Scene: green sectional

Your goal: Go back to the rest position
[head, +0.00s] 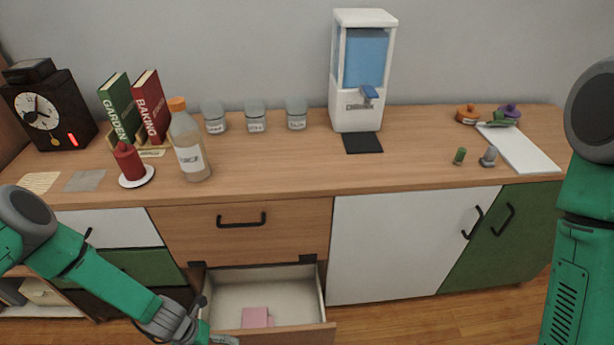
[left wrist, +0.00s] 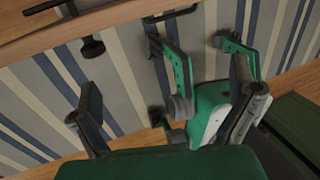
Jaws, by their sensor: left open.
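My left arm comes in from the lower left in the head view. My left gripper (head: 210,324) is at the left side of the open lower drawer (head: 318,332), overlapping it in the picture; I cannot tell whether it touches. In the left wrist view, its dark fingers (left wrist: 166,108) are spread, with nothing seen held between them. My right arm (head: 580,215) hangs along the right edge of the head view, and its gripper is out of frame.
A pink item (head: 256,317) lies in the drawer. The wooden counter (head: 270,165) holds a bottle (head: 188,145), red candle (head: 128,160), books, jars, a dispenser (head: 360,75) and a white board (head: 522,148). Floor shows at the lower right. A striped rug (left wrist: 120,75) shows in the left wrist view.

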